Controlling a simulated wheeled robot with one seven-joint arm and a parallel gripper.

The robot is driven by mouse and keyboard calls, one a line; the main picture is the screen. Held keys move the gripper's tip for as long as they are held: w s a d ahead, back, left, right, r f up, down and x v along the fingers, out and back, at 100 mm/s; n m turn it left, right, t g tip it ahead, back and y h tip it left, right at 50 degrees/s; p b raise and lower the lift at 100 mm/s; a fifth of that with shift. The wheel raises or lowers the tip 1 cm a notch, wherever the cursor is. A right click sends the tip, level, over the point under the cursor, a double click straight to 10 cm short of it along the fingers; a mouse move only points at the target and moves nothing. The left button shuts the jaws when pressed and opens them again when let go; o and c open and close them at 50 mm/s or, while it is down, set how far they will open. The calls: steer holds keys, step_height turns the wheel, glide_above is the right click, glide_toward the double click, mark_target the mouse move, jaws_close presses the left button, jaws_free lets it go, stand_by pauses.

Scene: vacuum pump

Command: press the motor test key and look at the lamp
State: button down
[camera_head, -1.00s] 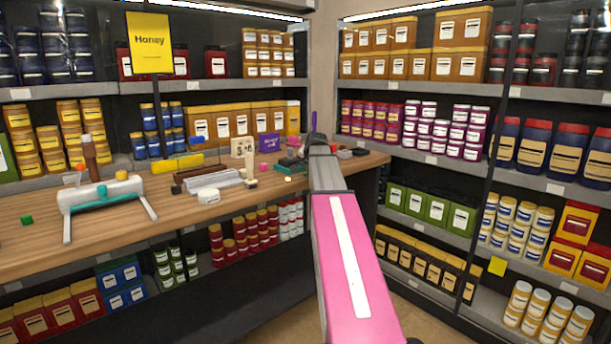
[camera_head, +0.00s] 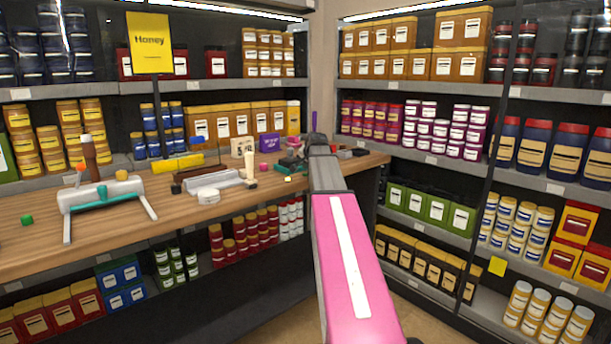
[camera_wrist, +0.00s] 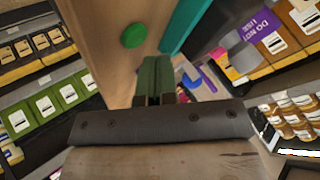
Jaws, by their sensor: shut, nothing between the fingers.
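In the wrist view my gripper (camera_wrist: 157,80) is shut and empty, its dark green fingers together. Just beyond the fingertips and a little left, a round green disc (camera_wrist: 133,35) shows on a wooden surface (camera_wrist: 100,25). It looks like a key or button, but I cannot tell whether it is the motor test key. The fingers appear apart from it. A teal strip (camera_wrist: 184,28) runs along the right side of the wood. In the head view my arm reaches to the bench's right end and hides my fingers. I cannot make out a lamp in either view.
A purple sign (camera_head: 269,142) stands at the back. Stocked shelves (camera_head: 440,162) close in behind and right.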

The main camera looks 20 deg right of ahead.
steer(key=shift+f, duration=0.1)
stand_by(0.5)
steer(key=shift+f, duration=0.3)
steer(key=shift+f, duration=0.4)
stand_by(0.6)
steer(key=shift+r, duration=0.85)
steer(key=shift+r, duration=2.5)
